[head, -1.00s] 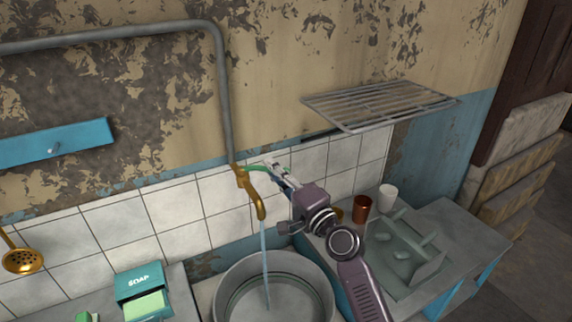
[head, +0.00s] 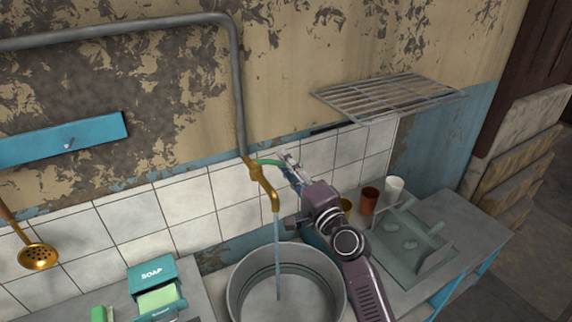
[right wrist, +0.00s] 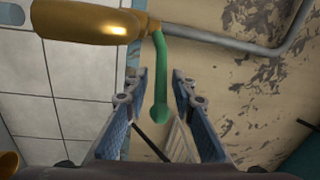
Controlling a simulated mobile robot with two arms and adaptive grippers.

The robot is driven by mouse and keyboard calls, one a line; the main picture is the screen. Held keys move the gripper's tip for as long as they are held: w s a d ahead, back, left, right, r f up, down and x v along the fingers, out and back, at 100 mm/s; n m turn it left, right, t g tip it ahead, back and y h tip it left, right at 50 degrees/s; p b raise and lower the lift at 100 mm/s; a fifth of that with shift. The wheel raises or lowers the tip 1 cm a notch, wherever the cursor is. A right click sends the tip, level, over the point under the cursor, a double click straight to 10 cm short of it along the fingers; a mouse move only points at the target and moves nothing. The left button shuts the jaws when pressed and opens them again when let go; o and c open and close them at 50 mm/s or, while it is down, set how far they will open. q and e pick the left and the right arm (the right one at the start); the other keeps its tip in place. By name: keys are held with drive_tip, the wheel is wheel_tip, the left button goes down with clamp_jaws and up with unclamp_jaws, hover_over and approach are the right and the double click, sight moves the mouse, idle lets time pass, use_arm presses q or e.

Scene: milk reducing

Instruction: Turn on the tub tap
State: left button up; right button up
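The brass tap (head: 262,182) sits on the wall at the lower end of a grey pipe, with a green lever handle (head: 269,162) pointing right. A stream of water (head: 278,255) runs from its spout into the round metal tub (head: 237,294) below. In the right wrist view the brass body (right wrist: 85,20) is at the upper left and the green handle (right wrist: 161,75) hangs down between my fingers. My right gripper (head: 287,165) is at the handle's free end. It is open (right wrist: 152,90), one finger on each side, with visible gaps. My left gripper is out of view.
A wire rack (head: 388,97) juts from the wall above my right arm. A brown cup (head: 369,200) and a white cup (head: 394,188) stand on the right counter beside a sink (head: 412,245).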

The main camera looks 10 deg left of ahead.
drive_tip(key=v, duration=1.2)
idle(0.3)
